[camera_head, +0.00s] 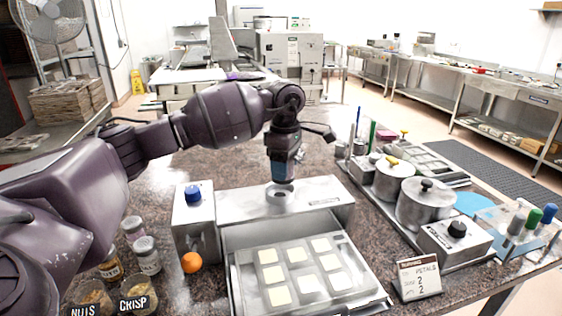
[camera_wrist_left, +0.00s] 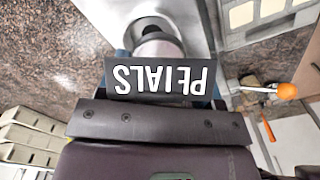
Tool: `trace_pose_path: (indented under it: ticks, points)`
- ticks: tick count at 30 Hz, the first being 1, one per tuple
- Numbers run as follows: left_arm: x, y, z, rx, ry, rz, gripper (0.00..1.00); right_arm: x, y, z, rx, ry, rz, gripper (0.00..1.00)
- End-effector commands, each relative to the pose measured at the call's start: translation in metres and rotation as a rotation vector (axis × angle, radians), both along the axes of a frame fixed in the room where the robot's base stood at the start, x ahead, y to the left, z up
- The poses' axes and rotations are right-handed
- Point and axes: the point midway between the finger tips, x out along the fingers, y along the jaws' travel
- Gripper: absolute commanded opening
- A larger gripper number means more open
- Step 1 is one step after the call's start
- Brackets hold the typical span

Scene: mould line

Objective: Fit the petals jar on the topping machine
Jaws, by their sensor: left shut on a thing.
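My left gripper (camera_head: 282,170) reaches in from the left and points down over the top of the topping machine (camera_head: 325,204). It is shut on the petals jar (camera_wrist_left: 158,46), whose upside-down PETALS label (camera_wrist_left: 160,80) shows in the left wrist view. In the head view the gripper hides most of the jar. The jar is upright or nearly so, over the round opening (camera_head: 280,197) in the steel top. I cannot tell whether it touches the opening. A tray (camera_head: 240,290) of pale squares lies in front of the machine. My right gripper is out of view.
Several topping jars (camera_head: 148,258) stand at the left, near NUTS and CRISP labels. A blue knob (camera_head: 193,193) and an orange ball (camera_head: 193,262) are on the machine's left. Steel pots (camera_head: 425,204) stand farther right.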

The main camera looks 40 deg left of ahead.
Motion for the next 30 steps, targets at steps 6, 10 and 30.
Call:
trace_pose_path:
  ticks: [6,10,30]
  points:
    - [0.006,0.014,0.002,-0.001,-0.001,0.302,0.29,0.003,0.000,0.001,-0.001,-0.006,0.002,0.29]
    - [0.006,0.016,0.001,-0.001,-0.001,0.382,0.29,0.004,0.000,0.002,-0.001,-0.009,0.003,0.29]
    - [0.006,0.015,-0.028,0.001,0.002,0.402,0.29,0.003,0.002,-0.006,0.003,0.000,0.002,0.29]
